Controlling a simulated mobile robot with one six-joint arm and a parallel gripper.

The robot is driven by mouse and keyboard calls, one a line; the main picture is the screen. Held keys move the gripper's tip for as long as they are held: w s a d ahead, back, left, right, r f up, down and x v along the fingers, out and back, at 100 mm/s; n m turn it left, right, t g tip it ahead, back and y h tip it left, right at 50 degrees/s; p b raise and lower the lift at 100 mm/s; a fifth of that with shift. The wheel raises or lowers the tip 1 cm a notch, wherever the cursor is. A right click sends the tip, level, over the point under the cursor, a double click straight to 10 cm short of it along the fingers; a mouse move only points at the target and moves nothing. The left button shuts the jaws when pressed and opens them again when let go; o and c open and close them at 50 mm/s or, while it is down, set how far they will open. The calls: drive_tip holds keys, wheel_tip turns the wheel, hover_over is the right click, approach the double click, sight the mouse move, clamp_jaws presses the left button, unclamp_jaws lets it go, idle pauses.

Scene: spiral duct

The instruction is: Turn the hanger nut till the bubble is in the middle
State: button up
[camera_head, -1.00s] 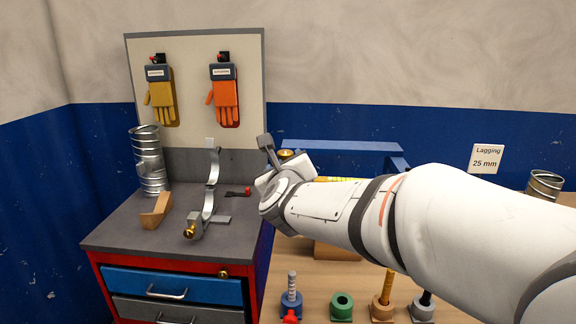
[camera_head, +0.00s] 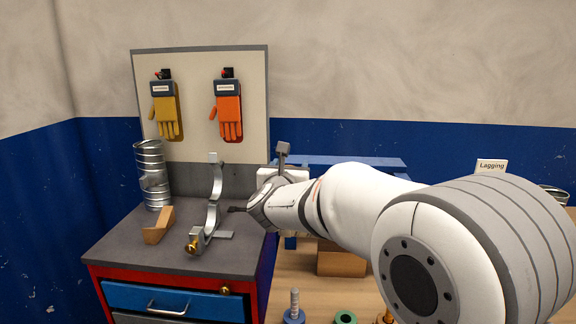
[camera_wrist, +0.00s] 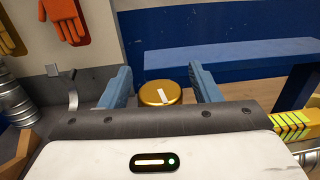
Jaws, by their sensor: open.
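The brass hanger nut (camera_wrist: 153,94) is a round gold knob with a white mark on its top, seen in the wrist view. My gripper (camera_wrist: 161,82) is open, with one blue finger on each side of the nut. I cannot tell whether either finger touches it. In the head view my wrist hides the nut. A yellow-green piece with dark lines (camera_wrist: 290,125), perhaps the level's vial, shows at the right of the wrist view. No bubble can be made out in it.
A blue frame (camera_head: 345,161) stands behind my arm. A grey-topped cabinet (camera_head: 130,240) at left holds a metal strap clamp (camera_head: 213,205), a wooden block (camera_head: 159,226) and a spiral duct piece (camera_head: 152,178). Gloves (camera_head: 229,112) hang on a board behind.

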drive_tip(key=shift+c, duration=0.5)
drive_tip(key=c, duration=0.9)
drive_tip(key=y+b, duration=0.1)
drive_tip(key=b, duration=0.3)
drive_tip(key=shift+f+n, duration=0.3)
drive_tip(key=shift+n, duration=0.1)
